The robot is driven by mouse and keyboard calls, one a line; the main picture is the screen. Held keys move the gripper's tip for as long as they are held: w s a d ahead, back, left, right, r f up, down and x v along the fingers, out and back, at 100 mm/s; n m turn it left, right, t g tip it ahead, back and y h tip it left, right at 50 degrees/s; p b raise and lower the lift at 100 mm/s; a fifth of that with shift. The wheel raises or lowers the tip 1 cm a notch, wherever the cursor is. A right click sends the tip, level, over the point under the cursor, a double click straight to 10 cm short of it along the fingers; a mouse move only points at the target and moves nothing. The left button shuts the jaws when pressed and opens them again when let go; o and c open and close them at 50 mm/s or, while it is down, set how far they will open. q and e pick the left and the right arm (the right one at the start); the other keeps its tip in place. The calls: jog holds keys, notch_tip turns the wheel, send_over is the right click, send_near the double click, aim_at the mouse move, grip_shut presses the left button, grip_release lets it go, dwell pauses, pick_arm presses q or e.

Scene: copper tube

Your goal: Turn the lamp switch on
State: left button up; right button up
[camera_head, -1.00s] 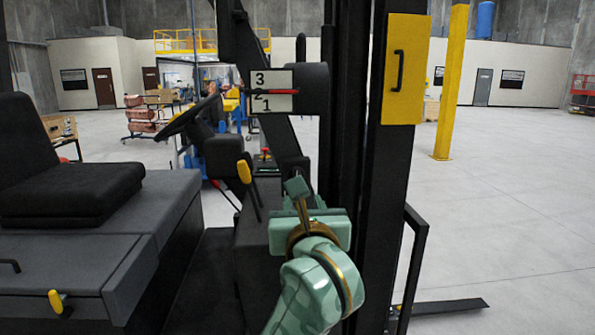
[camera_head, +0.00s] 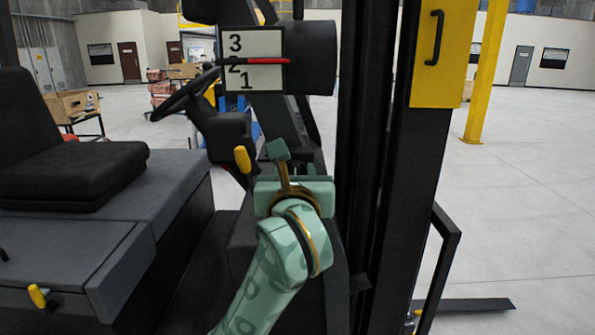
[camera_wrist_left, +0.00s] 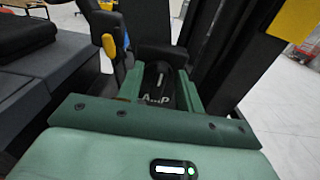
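My left gripper (camera_head: 278,152) is in the middle of the head view, in front of the dark console of a forklift-like vehicle. In the left wrist view its two green fingers (camera_wrist_left: 161,88) are apart, so it is open. Between and beyond them is a black part, probably the lamp switch (camera_wrist_left: 158,73), with white letters of a partly hidden label that seem to read "A", "P". I cannot tell the switch's position or whether the fingers touch it. In the head view the gripper hides it. My right gripper is in neither view.
A yellow-knobbed lever (camera_head: 242,158) stands just left of the gripper. A black drum with a 1-2-3 scale (camera_head: 312,58) is above. A dark mast (camera_head: 418,160) with a yellow handled plate (camera_head: 441,58) rises at right. The seat (camera_head: 75,170) is left.

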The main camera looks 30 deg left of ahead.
pick_arm(q)
jog(key=shift+s, duration=0.1)
jog(key=shift+c, duration=0.3)
grip_shut()
jog(key=shift+d+r+m+p, duration=0.2)
jog(key=shift+m+p, duration=0.7)
jog(key=shift+p, duration=0.3)
jog(key=shift+w+d+f+m+p, duration=0.1)
jog(key=shift+f+m+p, duration=0.05)
jog(key=shift+m+p, duration=1.8)
jog(key=shift+w+d+f+m+p, duration=0.15)
jog(key=shift+m+p, duration=1.3)
jog(key=shift+p, duration=0.95)
jog(key=shift+w+f+m+p, duration=0.1)
jog(key=shift+f+m+p, duration=0.05)
jog(key=shift+m+p, duration=1.8)
